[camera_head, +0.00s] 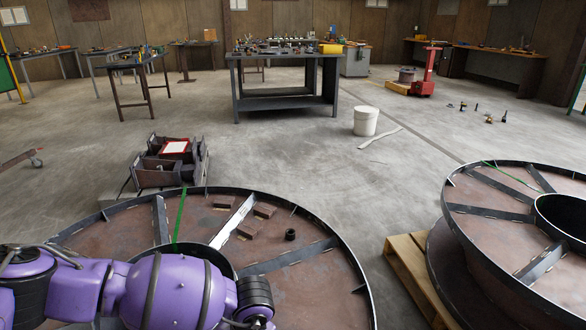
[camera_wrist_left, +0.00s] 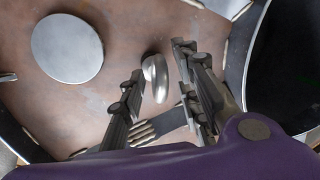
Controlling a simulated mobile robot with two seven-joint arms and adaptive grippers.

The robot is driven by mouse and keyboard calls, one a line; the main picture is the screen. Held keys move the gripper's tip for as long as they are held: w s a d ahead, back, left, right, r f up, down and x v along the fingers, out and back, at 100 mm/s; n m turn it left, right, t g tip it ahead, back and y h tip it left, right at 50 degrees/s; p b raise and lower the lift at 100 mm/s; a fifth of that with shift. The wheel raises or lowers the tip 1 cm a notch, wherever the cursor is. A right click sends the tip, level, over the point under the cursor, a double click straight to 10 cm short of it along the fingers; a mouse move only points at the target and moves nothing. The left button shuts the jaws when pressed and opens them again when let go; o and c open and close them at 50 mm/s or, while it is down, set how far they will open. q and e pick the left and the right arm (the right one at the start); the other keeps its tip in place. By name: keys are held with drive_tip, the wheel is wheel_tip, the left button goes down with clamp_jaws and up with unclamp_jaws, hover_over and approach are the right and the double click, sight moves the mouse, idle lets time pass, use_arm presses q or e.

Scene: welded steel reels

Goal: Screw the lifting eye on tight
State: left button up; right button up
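The lifting eye (camera_wrist_left: 155,75) is a shiny silver rounded piece in the left wrist view, standing over the rusty brown reel face. My left gripper (camera_wrist_left: 158,60) has its two fingers apart, one on each side of the eye. A gap shows between the eye and the fingers, and I cannot tell whether either finger touches it. The eye's thread and seat are hidden. My right gripper is in neither view.
Brown blocks (camera_head: 265,210) and a small dark ring (camera_head: 290,235) lie on the near reel. A second reel (camera_head: 490,225) rests on a wooden pallet (camera_head: 415,270) at right. A bin stack (camera_head: 157,172) stands behind. A flat silver disc (camera_wrist_left: 67,48) lies left of the eye.

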use_arm(q)
drive_tip(key=p+v, duration=0.3)
drive_tip(key=v, duration=0.2)
drive_tip(key=shift+r, duration=0.25)
drive_tip(key=shift+o, duration=0.3)
